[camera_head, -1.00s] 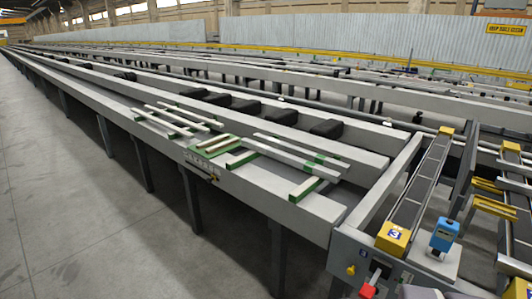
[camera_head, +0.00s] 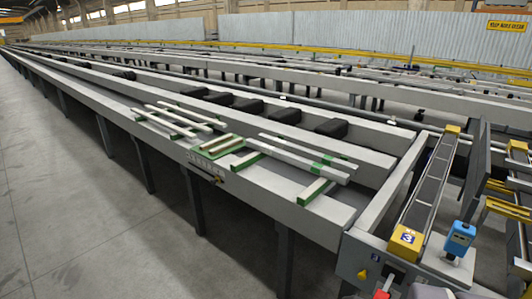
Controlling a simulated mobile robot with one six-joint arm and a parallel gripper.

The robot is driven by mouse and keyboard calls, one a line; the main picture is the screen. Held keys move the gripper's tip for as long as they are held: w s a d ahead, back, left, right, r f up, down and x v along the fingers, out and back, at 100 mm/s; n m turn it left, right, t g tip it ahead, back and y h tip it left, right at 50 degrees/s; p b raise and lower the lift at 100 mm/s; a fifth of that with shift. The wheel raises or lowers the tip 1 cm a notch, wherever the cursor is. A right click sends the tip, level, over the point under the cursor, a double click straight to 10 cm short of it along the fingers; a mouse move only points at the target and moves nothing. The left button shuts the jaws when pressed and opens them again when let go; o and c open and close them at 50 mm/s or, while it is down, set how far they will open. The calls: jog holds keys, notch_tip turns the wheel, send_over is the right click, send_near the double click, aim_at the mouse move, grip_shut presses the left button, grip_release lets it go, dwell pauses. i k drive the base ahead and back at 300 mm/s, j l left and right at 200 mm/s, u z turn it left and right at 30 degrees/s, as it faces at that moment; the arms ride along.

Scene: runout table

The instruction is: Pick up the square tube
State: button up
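Two long, pale grey bars lie side by side on the near runout table. The nearer, thicker bar (camera_head: 295,159) looks like the square tube, though its section is too small to be sure. The farther bar (camera_head: 300,148) is thinner. They rest across green-ended wooden blocks, one at the left (camera_head: 247,160) and one at the right (camera_head: 316,191). A green patch shows near their right ends. My gripper is not in view, and nothing is seen touching the bars.
More thin bars (camera_head: 178,114) lie farther left on the table (camera_head: 262,187), beside a green-edged pallet (camera_head: 217,146). Black blocks (camera_head: 285,115) line the trough behind. A conveyor with a yellow end (camera_head: 405,240) and a blue box (camera_head: 460,237) stand at the right. Open floor (camera_head: 70,220) lies at the left.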

aim_at(340, 177)
jog(key=i+j+z, duration=0.4)
jog(key=i, duration=0.35)
jog(key=i+j+z, duration=0.35)
jog(key=i+j, duration=0.2)
jog(key=i, duration=0.2)
jog(key=i+j+z, duration=0.4)
jog(key=i+j, duration=0.2)
jog(key=j, duration=0.2)
